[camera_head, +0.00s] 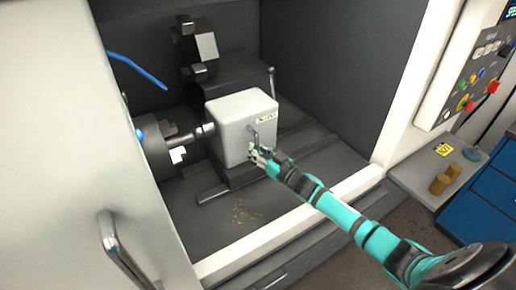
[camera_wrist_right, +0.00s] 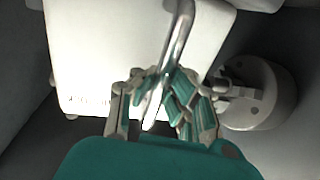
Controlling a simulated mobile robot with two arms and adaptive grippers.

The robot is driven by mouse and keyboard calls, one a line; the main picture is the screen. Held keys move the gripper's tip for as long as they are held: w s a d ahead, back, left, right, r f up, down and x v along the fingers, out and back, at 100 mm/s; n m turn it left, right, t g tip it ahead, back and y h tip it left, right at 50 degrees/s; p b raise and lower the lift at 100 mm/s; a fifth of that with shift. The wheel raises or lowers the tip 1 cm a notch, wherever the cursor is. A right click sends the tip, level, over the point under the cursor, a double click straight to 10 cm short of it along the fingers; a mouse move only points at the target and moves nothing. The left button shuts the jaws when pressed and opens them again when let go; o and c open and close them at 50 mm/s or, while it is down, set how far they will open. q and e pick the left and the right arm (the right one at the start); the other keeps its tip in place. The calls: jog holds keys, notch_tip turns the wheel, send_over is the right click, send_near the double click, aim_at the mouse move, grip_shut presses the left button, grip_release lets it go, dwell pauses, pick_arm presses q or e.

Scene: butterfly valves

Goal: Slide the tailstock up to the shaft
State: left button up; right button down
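The tailstock (camera_head: 235,120) is a pale box-shaped body on a dark base inside the machine; its pale body also fills the upper left of the wrist view (camera_wrist_right: 105,50). A bent metal handle (camera_head: 263,133) stands at its front. My right gripper (camera_head: 258,154) is at this handle, and in the wrist view the bar (camera_wrist_right: 181,35) runs between the fingers (camera_wrist_right: 160,88), which are closed in on it. The shaft (camera_head: 190,135) sticks out of the chuck (camera_head: 155,150) toward the tailstock's left face; any gap there is hard to judge. My left gripper is out of view.
A dark tool post (camera_head: 197,50) stands behind the tailstock, and an upright lever (camera_head: 272,82) at its back right. Rails (camera_head: 310,140) run right of it, with free room. The door (camera_head: 120,245) and white frame (camera_head: 345,188) edge the opening. Yellow chips (camera_head: 243,214) lie in front.

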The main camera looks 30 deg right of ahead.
jog(key=c, duration=2)
grip_release()
jog(key=shift+s+a+f, duration=0.15)
jog(key=shift+f, duration=0.2)
jog(key=o, duration=0.7)
jog(key=shift+s+r, duration=0.25)
jog(key=shift+r, duration=0.05)
jog(key=shift+c, duration=0.2)
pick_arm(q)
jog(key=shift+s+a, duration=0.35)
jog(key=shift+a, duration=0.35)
pick_arm(e)
jog(key=shift+o, duration=0.3)
jog(key=shift+w, duration=0.1)
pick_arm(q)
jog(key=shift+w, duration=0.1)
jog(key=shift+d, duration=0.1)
pick_arm(e)
jog(key=v, duration=1.2)
